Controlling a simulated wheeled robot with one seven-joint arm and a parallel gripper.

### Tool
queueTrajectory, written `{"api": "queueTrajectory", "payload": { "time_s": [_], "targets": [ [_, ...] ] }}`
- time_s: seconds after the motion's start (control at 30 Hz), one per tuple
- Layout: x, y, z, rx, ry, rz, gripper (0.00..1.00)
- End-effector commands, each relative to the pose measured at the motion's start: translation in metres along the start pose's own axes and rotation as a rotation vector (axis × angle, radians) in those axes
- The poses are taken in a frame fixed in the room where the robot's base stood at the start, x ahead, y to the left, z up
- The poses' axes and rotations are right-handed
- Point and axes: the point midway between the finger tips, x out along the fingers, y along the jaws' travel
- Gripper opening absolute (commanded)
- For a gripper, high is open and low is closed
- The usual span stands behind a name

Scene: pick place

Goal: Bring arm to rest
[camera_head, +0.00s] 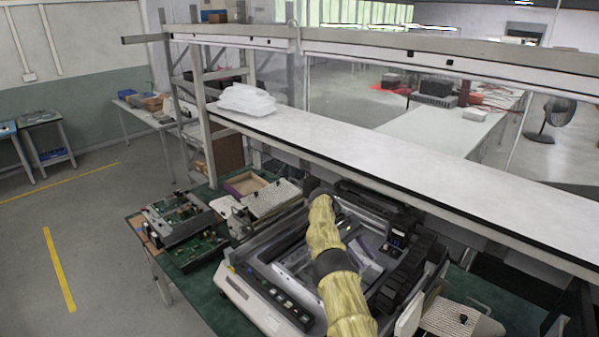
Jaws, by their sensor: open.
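My arm, in a yellow sleeve with a dark band, rises from the bottom edge of the head view. It reaches over a grey and black machine (262,313) on a green-topped workbench (197,281). The arm's far visible part ends over the back of the machine. I see no gripper fingers; my gripper is not in view. The arm covers the middle of the machine.
A long white shelf (345,150) on a metal frame (213,150) crosses above the bench, with a white bundle (246,100) on it. Circuit boards (183,220) and an open box (245,184) lie on the bench's left. Open floor (110,235) lies left.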

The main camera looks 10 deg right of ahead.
Motion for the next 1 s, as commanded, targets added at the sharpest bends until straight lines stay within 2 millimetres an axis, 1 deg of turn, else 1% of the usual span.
{"api": "queueTrajectory", "payload": {
  "time_s": [0.17,0.33,0.43,0.53,0.67,0.77,0.87,1.0],
  "targets": [
    [0.004,0.009,0.008,0.053,0.064,-0.017,0.42],
    [0.014,0.018,0.02,0.144,0.184,-0.047,0.42],
    [0.02,0.018,0.025,0.198,0.258,-0.064,0.42],
    [0.026,0.014,0.029,0.248,0.332,-0.082,0.42],
    [0.034,0.003,0.032,0.307,0.424,-0.106,0.42],
    [0.039,-0.011,0.033,0.349,0.494,-0.125,0.42],
    [0.044,-0.027,0.033,0.388,0.562,-0.142,0.42],
    [0.051,-0.056,0.032,0.436,0.655,-0.166,0.42]
  ]
}}
